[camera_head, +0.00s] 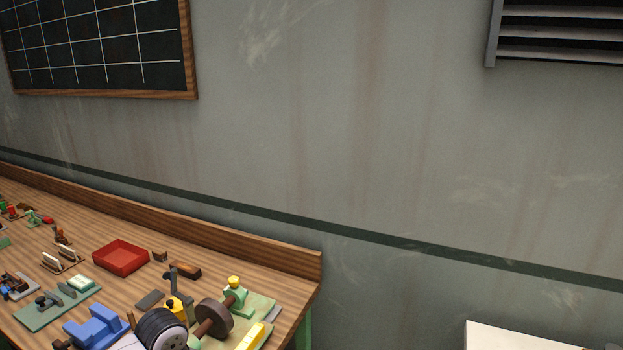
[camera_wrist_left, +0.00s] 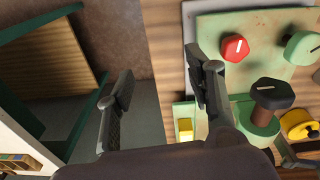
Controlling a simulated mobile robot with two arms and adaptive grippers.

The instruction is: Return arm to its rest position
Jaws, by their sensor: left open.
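My left gripper (camera_wrist_left: 160,92) is open in the left wrist view, with nothing between its two dark fingers. It hangs by the end edge of the wooden bench (camera_wrist_left: 172,75). The right finger is beside a green plate (camera_wrist_left: 215,28). That plate carries a red knob (camera_wrist_left: 235,47), and a green knob (camera_wrist_left: 300,47) is at its right. A black knob (camera_wrist_left: 272,93) stands on a brown post closer to the gripper. In the head view I cannot make out the left fingers. My right gripper is not in view.
The bench (camera_head: 285,283) in the head view holds several small fixtures, a red tray (camera_head: 121,257) and a blue block (camera_head: 96,328). A grey wall (camera_head: 400,150) stands behind it. A white surface (camera_head: 515,338) is at bottom right.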

